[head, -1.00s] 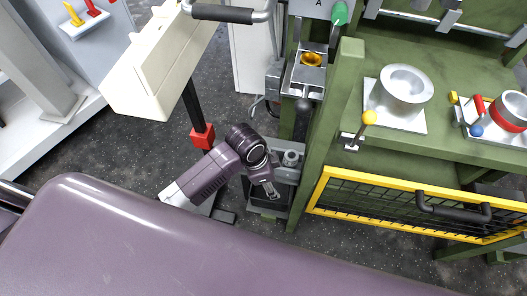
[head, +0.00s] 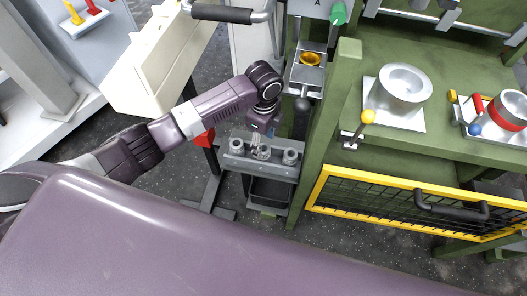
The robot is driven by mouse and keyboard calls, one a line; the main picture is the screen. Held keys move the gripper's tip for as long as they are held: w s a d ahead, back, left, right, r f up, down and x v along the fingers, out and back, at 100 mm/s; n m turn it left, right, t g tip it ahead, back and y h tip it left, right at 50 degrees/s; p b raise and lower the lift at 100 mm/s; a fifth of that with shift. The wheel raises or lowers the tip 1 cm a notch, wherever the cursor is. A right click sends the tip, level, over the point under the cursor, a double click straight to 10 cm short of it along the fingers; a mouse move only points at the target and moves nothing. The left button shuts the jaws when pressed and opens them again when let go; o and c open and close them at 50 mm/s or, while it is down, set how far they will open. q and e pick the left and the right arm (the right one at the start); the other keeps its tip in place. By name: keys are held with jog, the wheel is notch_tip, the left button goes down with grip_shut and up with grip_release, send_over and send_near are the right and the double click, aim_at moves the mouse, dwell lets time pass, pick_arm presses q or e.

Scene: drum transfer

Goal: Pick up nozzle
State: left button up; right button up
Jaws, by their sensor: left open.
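A grey rack (head: 270,168) stands on the floor left of the green workbench. Short metal cylinders sit in its top, and they look like nozzles: one at the left (head: 237,145), one in the middle (head: 262,153) and one at the right (head: 290,157). My left gripper (head: 256,146) points down over the middle nozzle, with its fingers open. The fingertips are small and close to that nozzle; I cannot tell whether they touch it. My right gripper is out of view.
The green bench (head: 440,150) with a yellow-framed mesh door (head: 410,205) stands to the right. A brass-coloured part (head: 311,58) sits in a metal fixture behind the rack. A cream box (head: 150,60) overhangs at left. Dark floor (head: 330,240) is partly free.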

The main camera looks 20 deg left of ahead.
aim_at(264, 148)
pick_arm(q)
jog(key=f, duration=0.4)
jog(key=shift+w+a+f, duration=0.1)
jog(key=shift+w+f, duration=0.1)
jog(key=shift+f, duration=0.2)
jog(key=c, duration=1.3)
